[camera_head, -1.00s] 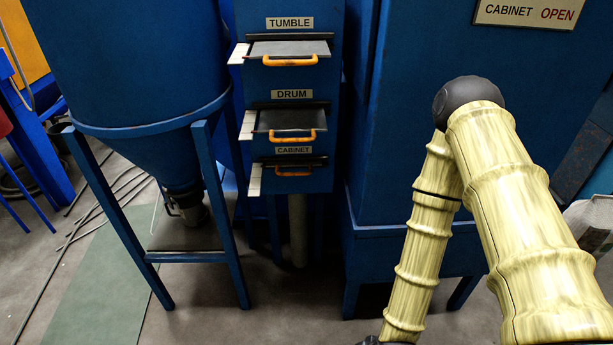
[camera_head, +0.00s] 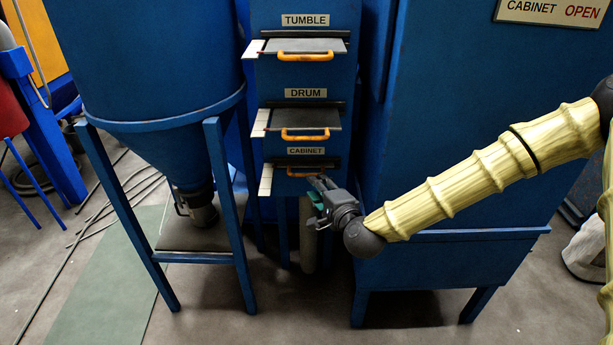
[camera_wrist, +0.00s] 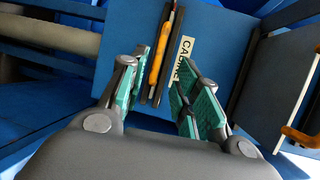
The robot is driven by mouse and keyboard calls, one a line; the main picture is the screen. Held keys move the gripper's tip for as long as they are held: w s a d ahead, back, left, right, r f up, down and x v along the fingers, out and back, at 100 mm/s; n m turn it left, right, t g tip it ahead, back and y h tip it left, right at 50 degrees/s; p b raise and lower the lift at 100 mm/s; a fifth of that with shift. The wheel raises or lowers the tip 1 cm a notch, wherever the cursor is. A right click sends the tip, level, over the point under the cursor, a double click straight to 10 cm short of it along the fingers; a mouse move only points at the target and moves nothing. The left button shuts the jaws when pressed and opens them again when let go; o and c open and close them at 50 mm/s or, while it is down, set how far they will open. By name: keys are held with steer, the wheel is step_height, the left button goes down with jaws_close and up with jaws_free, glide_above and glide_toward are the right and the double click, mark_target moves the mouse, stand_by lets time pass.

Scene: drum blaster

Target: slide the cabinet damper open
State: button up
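The cabinet damper's orange handle (camera_head: 304,173) is the lowest of three on the blue column, under the CABINET label (camera_head: 305,151). It sits close to the column face, with no plate showing out in front. My gripper (camera_head: 318,192) is just below and right of this handle in the head view. In the wrist view, my gripper (camera_wrist: 163,76) is open, its teal finger pads spread. The orange handle (camera_wrist: 164,52) shows in the gap between them, nearer the left finger, beside the CABINET label (camera_wrist: 181,60). I cannot tell whether any pad touches it.
Above, the drum damper (camera_head: 305,120) and tumble damper (camera_head: 305,45) stick out with their plates showing. A blue hopper (camera_head: 160,90) on legs stands left. The large blue cabinet (camera_head: 450,100) stands right, with a sign reading CABINET OPEN (camera_head: 548,10).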

mark_target(306, 175)
steer(key=x, duration=0.9)
steer(key=shift+a+f, duration=0.1)
steer(key=shift+f, duration=0.05)
jaws_close()
